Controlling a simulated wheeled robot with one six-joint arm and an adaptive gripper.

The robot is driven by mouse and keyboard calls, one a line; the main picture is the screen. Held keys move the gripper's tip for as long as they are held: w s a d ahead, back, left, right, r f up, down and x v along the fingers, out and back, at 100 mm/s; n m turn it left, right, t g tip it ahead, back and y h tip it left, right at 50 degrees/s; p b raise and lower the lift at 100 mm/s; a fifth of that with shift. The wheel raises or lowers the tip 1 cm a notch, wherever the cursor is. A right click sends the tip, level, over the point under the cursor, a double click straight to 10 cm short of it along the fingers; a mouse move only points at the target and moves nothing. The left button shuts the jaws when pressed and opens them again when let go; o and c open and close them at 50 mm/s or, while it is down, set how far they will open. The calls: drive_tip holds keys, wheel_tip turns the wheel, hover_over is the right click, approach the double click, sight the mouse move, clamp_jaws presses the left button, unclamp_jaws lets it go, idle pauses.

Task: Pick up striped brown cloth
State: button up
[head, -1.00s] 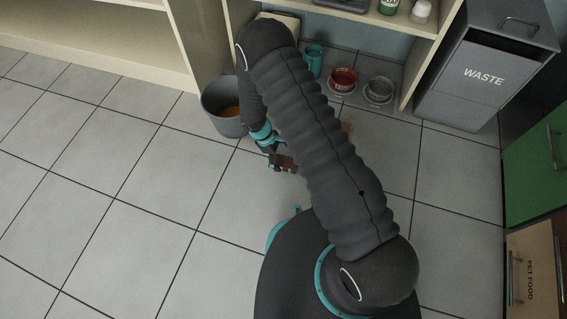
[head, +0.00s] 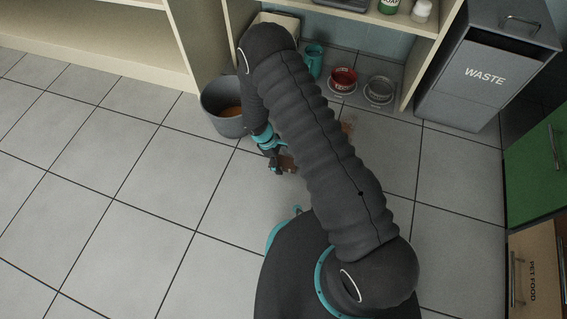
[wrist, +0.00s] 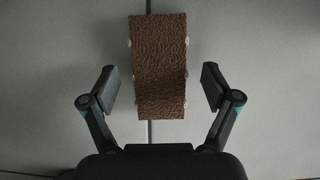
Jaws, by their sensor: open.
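The brown cloth (wrist: 158,65) lies on the grey tiled floor in the wrist view. It is a long, textured brown strip with small pale bits along its sides; I cannot make out clear stripes. My gripper (wrist: 158,85) is open, with one finger on each side of the cloth's near part and a gap on both sides. In the head view, my gripper (head: 276,168) points down at the floor, and a bit of the brown cloth (head: 288,164) shows beside it. My arm hides the rest.
A grey bucket (head: 224,108) with brownish contents stands just left of my arm. A teal cup (head: 314,62), a red bowl (head: 343,80) and a grey bowl (head: 379,91) sit by the shelf. A waste bin (head: 470,85) stands right. Floor at left is clear.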

sight(283, 161)
drive_tip(key=c, duration=1.2)
drive_tip(key=shift+c, duration=0.2)
drive_tip(key=shift+r+p, duration=0.45)
drive_tip(key=shift+p, duration=0.05)
drive_tip(key=r, duration=0.4)
drive_tip(key=shift+s+d+r+p, duration=0.1)
drive_tip(key=shift+d+r+p, duration=0.1)
drive_tip(key=shift+d+p, duration=0.1)
drive_tip(key=s+d+r, duration=0.4)
drive_tip(key=d+r, duration=0.2)
drive_tip(key=d, duration=0.4)
drive_tip(key=shift+s+p, duration=0.35)
drive_tip(key=shift+r, duration=0.1)
